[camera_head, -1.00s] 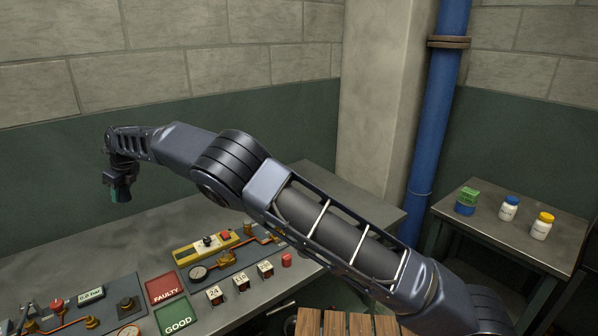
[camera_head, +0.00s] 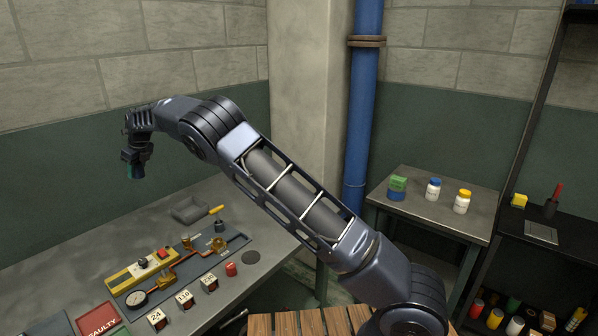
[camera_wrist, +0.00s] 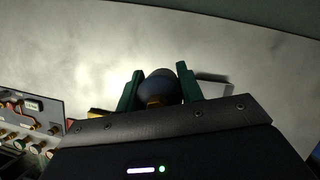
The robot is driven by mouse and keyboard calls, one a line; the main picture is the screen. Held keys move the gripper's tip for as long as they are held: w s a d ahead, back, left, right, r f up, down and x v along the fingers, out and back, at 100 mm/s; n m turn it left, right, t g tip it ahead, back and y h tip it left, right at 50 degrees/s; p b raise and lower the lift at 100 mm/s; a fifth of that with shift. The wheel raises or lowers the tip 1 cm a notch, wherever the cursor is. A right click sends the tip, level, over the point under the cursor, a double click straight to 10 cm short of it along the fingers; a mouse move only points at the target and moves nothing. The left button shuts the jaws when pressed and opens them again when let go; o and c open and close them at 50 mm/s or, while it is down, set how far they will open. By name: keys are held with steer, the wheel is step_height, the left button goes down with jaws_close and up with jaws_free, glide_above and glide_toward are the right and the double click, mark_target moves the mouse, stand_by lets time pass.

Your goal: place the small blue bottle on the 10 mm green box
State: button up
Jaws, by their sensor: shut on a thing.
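My gripper (camera_head: 135,172) hangs at the left, pointing down, above the back of the workbench. In the wrist view its green fingers (camera_wrist: 158,92) are shut on a dark blue-grey rounded thing (camera_wrist: 158,84) with a brownish part below. I cannot tell for sure that it is the small blue bottle. No size marking on the box is readable.
The side table (camera_head: 425,208) also holds a white bottle with a blue cap (camera_head: 433,190) and one with a yellow cap (camera_head: 462,202). The blue pipe (camera_head: 362,110) and pillar stand behind. Gauges and fittings fill the workbench (camera_head: 70,262) front. A dark shelf (camera_head: 560,232) stands at right.

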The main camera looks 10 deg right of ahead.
steer(key=w+d+r+m+t, duration=0.1)
steer(key=w+d+m, duration=0.1)
steer(key=w+d, duration=1)
steer(key=w+d+r+m, duration=0.15)
steer(key=w+d, duration=0.65)
steer(key=d, duration=0.8)
steer(key=w+d+m+h, duration=0.15)
steer(key=w+d, duration=0.25)
steer(key=d, duration=1)
steer(key=w+d+m, duration=0.2)
steer(key=w+d, duration=0.2)
steer(key=d, duration=1)
step_height(320, 180, up, 4)
steer(key=m+t+h, duration=0.2)
steer(key=m, duration=0.4)
glide_above(397, 176)
steer(key=s, duration=0.1)
steer(key=shift+n, duration=0.3)
step_height(397, 176, down, 20)
steer(key=shift+s+f, duration=0.1)
